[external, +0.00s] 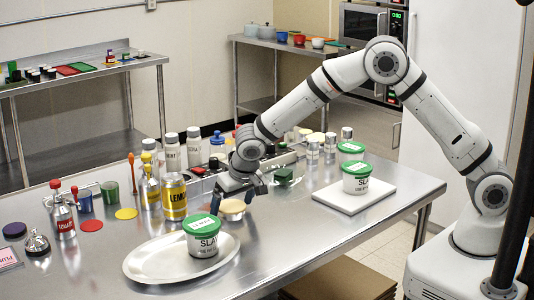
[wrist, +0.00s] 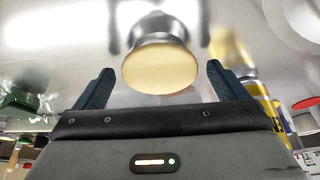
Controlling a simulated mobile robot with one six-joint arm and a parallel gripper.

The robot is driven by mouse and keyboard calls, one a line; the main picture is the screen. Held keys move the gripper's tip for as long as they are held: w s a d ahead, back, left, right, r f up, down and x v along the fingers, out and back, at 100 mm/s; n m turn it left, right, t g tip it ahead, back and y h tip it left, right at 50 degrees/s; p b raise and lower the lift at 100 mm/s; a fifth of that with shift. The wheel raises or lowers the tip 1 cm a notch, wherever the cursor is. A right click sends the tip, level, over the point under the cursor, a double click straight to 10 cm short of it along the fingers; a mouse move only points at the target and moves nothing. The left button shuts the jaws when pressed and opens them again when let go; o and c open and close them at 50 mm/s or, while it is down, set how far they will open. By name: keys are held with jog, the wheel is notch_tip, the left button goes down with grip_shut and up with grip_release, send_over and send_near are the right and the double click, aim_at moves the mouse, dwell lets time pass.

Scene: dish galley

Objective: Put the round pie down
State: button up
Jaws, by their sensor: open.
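The round pie (external: 232,209) has a pale tan top. It stands on the steel table just behind the oval tray, under my gripper (external: 236,193). In the wrist view the pie (wrist: 161,68) shows a flat yellow top and a shiny, tapered side. It lies between the two dark fingers of my gripper (wrist: 160,76), with a visible gap on each side. My gripper is open and no finger is seen touching the pie. In the external view the fingers hide part of it.
An oval metal tray (external: 142,266) bears a green-lidded tub (external: 203,240) close in front of my gripper. A yellow can (external: 174,198) stands to the left. A white board (external: 376,200) with a tub (external: 356,183) lies to the right. The right front of the table is clear.

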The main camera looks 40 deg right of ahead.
jog(key=shift+r, duration=0.1)
jog(key=shift+r, duration=0.25)
jog(key=b+v, duration=0.1)
jog(key=v, duration=1.1)
jog(key=s+d+r, duration=0.2)
jog(key=d+r, duration=0.2)
jog(key=d, duration=0.9)
jog(key=s+d+g, duration=0.1)
jog(key=s+d, duration=2.2)
jog(key=shift+s+r+g, duration=0.25)
jog(key=shift+s+g, duration=0.05)
jog(key=shift+s, duration=0.1)
